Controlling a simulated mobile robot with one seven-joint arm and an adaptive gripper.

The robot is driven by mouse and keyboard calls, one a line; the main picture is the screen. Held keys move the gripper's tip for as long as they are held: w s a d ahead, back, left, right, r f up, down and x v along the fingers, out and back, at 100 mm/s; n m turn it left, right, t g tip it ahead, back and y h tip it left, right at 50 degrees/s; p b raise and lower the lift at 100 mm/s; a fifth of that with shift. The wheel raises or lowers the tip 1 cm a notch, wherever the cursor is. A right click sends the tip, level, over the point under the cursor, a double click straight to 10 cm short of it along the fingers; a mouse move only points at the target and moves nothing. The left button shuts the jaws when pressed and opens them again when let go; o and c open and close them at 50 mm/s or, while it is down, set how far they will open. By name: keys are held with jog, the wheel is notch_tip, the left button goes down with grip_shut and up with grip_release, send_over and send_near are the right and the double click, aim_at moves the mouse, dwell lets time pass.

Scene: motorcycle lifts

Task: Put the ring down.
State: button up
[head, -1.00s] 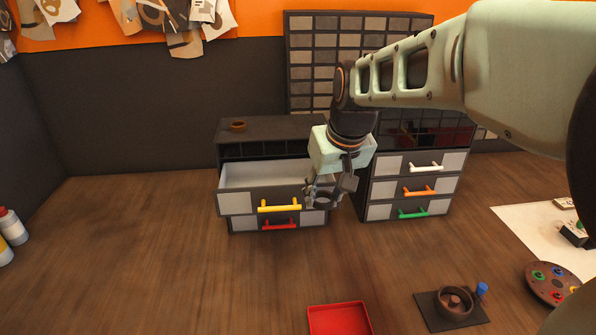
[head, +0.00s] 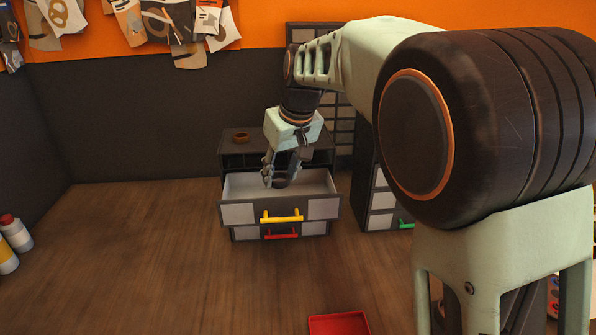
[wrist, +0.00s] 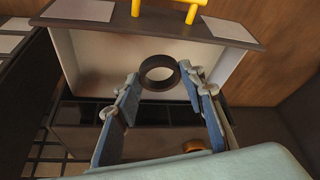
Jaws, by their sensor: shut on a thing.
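A dark ring (head: 280,184) is between the fingers of my gripper (head: 281,176), over the open drawer. In the wrist view the ring (wrist: 160,86) sits between the two fingertips (wrist: 160,79), and my gripper is shut on it. The open drawer (head: 237,211) has a yellow handle and a pale, empty-looking inside (wrist: 95,65). The ring appears within the drawer's outline; I cannot tell whether it touches the drawer floor.
A small brown round dish (head: 241,136) stands on the cabinet top (head: 270,138). Below the open drawer is a shut drawer with a red handle (head: 281,234). A red tray (head: 339,322) lies in front. Bottles (head: 14,233) stand at the left. My arm hides much of the right side.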

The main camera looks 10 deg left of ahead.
aim_at(282, 177)
jog(key=w+f, duration=0.2)
jog(key=f, duration=0.1)
jog(key=w+a+f+p, duration=0.1)
jog(key=f, duration=0.1)
jog(key=shift+w, duration=0.35)
jog(key=shift+f, duration=1.45)
jog(key=shift+f, duration=0.1)
jog(key=o, duration=1.3)
jog(key=shift+o, duration=0.2)
jog(key=shift+s+r, duration=0.1)
jog(key=shift+r, duration=0.45)
jog(key=b+v, duration=0.1)
jog(key=v, duration=1)
jog(key=shift+r, duration=0.1)
